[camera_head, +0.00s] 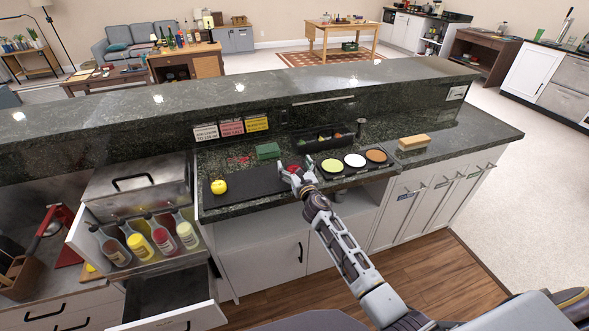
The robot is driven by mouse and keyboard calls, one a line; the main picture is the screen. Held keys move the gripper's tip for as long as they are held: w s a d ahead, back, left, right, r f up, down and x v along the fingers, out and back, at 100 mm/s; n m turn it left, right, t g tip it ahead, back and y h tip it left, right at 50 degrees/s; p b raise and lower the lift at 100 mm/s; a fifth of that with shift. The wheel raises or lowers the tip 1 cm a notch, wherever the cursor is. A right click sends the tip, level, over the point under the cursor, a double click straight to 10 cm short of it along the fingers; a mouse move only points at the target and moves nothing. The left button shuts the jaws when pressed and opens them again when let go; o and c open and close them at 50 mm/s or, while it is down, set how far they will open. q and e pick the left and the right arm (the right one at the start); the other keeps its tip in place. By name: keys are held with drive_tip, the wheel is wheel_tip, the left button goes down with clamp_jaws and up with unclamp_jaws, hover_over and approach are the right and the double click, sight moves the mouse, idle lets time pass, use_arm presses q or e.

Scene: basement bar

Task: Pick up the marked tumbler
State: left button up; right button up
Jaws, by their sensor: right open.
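I cannot make out a tumbler with a clear mark. A small dark upright cylinder (361,127) stands at the back of the counter, right of the garnish caddy; I cannot tell whether it is a tumbler. My right gripper (291,170) is open over the right end of a dark mat (250,183) on the lower counter. A small red thing (294,169) shows at its fingers; I cannot tell whether they touch it. The gripper and arm hide part of the counter there. My left gripper is out of view.
A yellow lemon (219,187) lies on the mat's left end. Right of my gripper is a tray of round coloured dishes (355,160). A green block (267,151), garnish caddy (322,138) and wooden-backed brush (414,142) stand around. Several bottles (162,239) fill a rack at left; a drawer (168,297) is open.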

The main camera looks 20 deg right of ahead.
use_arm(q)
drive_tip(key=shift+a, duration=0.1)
use_arm(e)
drive_tip(key=shift+c, duration=1.3)
drive_tip(key=c, duration=1)
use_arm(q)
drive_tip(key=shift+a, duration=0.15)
use_arm(e)
drive_tip(key=shift+c, duration=0.2)
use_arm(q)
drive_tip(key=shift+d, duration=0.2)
use_arm(e)
drive_tip(key=shift+r, duration=0.1)
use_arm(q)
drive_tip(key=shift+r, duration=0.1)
use_arm(e)
drive_tip(key=shift+r, duration=0.2)
